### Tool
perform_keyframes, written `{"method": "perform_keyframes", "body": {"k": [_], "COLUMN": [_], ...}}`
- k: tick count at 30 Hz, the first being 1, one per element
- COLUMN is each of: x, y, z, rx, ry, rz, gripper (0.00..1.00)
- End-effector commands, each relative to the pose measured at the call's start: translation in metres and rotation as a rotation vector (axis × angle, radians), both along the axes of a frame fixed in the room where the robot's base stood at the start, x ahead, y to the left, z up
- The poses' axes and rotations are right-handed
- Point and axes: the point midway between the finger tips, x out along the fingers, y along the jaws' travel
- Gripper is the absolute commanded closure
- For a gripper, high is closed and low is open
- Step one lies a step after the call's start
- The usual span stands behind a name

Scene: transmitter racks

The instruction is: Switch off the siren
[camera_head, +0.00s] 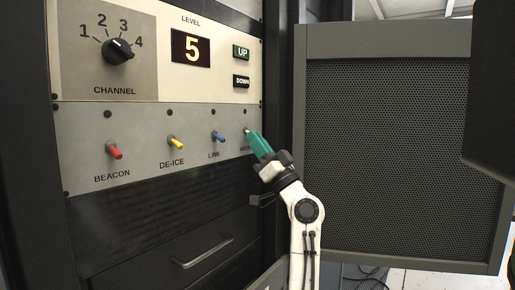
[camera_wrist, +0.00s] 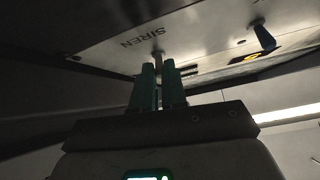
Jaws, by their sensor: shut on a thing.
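The siren switch (camera_head: 246,130) is the rightmost lever on the grey lower panel. In the head view only a small pale part of it shows, and my gripper partly covers its label. The wrist view shows its metal lever (camera_wrist: 158,55) beside the word SIREN. My gripper (camera_head: 257,138) has teal fingers and reaches up to the panel from the lower right. In the wrist view my gripper (camera_wrist: 161,68) has its two fingertips close together on either side of the lever, shut on it. Which way the lever is tilted is hard to tell.
Left of it are the blue LINK (camera_head: 218,136), yellow DE-ICE (camera_head: 176,143) and red BEACON (camera_head: 114,151) levers. Above are the channel knob (camera_head: 119,50) and UP and DOWN buttons. A dark mesh cabinet (camera_head: 400,150) stands close on the right.

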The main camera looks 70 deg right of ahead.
Motion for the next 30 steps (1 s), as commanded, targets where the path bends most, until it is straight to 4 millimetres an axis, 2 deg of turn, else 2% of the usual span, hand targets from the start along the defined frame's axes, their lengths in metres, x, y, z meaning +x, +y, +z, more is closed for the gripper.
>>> {"method": "perform_keyframes", "body": {"k": [9,10,18,26,30], "x": [-0.001,-0.001,0.0,-0.002,-0.011], "y": [0.0,0.0,0.0,0.0,0.003], "z": [0.0,0.0,0.0,-0.002,-0.014], "rx": [0.0,0.0,0.001,0.001,0.002], "ry": [-0.002,-0.002,-0.001,0.0,0.001], "rz": [-0.002,-0.002,-0.001,-0.001,-0.003], "gripper": [1.0,0.86,0.62,0.62,0.62]}}
